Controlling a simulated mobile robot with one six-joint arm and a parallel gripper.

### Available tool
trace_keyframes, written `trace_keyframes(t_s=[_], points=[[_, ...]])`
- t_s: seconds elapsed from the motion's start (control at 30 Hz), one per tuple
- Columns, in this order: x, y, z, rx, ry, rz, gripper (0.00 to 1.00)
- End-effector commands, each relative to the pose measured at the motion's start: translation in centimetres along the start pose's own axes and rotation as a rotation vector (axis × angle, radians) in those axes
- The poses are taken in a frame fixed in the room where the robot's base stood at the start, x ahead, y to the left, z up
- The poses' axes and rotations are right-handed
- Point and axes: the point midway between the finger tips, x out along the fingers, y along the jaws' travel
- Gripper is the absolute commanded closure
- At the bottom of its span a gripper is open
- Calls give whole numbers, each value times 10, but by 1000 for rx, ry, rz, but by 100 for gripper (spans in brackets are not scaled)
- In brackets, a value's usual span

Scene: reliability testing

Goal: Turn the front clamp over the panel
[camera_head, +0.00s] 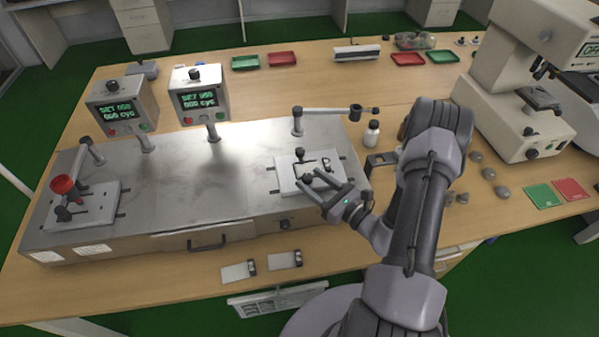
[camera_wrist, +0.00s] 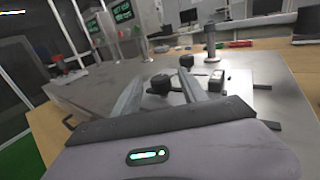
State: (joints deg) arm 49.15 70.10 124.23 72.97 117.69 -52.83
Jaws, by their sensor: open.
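A white plate (camera_head: 292,184) lies on the right end of the grey metal bench, with a small dark-framed panel (camera_head: 318,165) on it. The front clamp (camera_head: 307,178) has a black knob and stands at the near side of the panel. The rear clamp (camera_head: 299,154) stands at the far side. My gripper (camera_head: 310,178) is open over the near edge of the plate. In the wrist view the front clamp's black knob (camera_wrist: 160,84) shows between the two fingers, and the rear clamp (camera_wrist: 186,62) is beyond. Whether the fingers touch the knob cannot be told.
A post with a horizontal arm (camera_head: 297,122) stands behind the plate. Two control boxes (camera_head: 199,95) (camera_head: 122,106) read SET 050, 000 cyc. The bench middle (camera_head: 215,170) is clear. A left station (camera_head: 85,205) carries a red cup.

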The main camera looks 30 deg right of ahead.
Motion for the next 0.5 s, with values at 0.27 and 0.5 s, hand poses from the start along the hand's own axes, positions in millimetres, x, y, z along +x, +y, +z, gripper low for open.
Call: trace_keyframes(t_s=[0.27,0.5], points=[[46,0,0,-1,1,3,50],[54,0,0,0,0,2,50]])
